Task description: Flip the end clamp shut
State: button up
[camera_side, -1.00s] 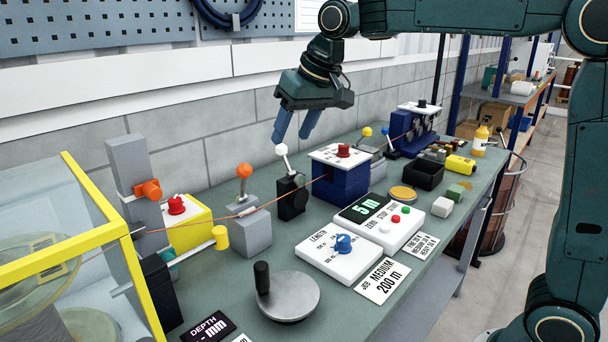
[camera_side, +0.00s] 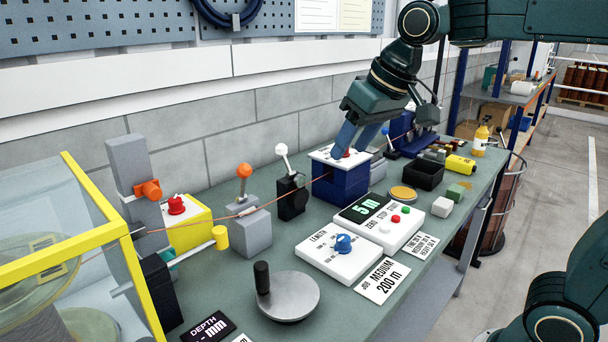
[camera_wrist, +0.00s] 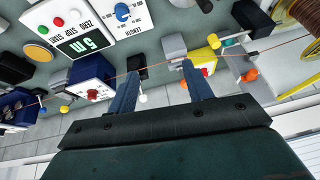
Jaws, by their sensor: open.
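Several ball-topped levers stand along the wire, and I cannot tell which is the end clamp. A white-ball lever (camera_side: 284,160) leans up from a black block (camera_side: 292,198); its ball also shows in the wrist view (camera_wrist: 143,98). An orange-ball lever (camera_side: 243,178) stands upright on a grey block (camera_side: 251,230). A yellow ball (camera_wrist: 43,110) shows in the wrist view; in the side view my gripper hides it. My gripper (camera_side: 352,150) is open and empty. In the side view its fingers overlap the top of the blue counter box (camera_side: 341,183); their height above it is unclear.
A thin wire (camera_side: 283,198) runs along the bench. A red knob (camera_wrist: 93,94) tops the blue box. The length panel (camera_side: 340,254), display panel (camera_side: 385,222) and crank disc (camera_side: 288,297) stand in front. A yellow-framed guard (camera_side: 85,245) is at the left.

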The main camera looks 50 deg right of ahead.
jog(key=shift+s+d+f, duration=0.1)
jog(key=shift+s+d, duration=0.05)
jog(key=shift+s, duration=0.55)
jog(key=shift+w, duration=0.1)
jog(key=c, duration=0.9)
jog(key=shift+w+f+m, duration=0.15)
jog(key=shift+m, duration=0.15)
grip_shut()
jog(key=w+a+f+m+t, duration=0.1)
jog(key=w+m+t, duration=0.1)
jog(key=w+m, duration=0.3)
jog(key=w+a+f+m+t, duration=0.1)
jog(key=w+m, duration=0.3)
jog(key=m, duration=0.6)
jog(key=shift+w+a+f+m+t, duration=0.3)
jog(key=shift+w+a+f+t, duration=0.1)
jog(key=shift+a+t, duration=0.15)
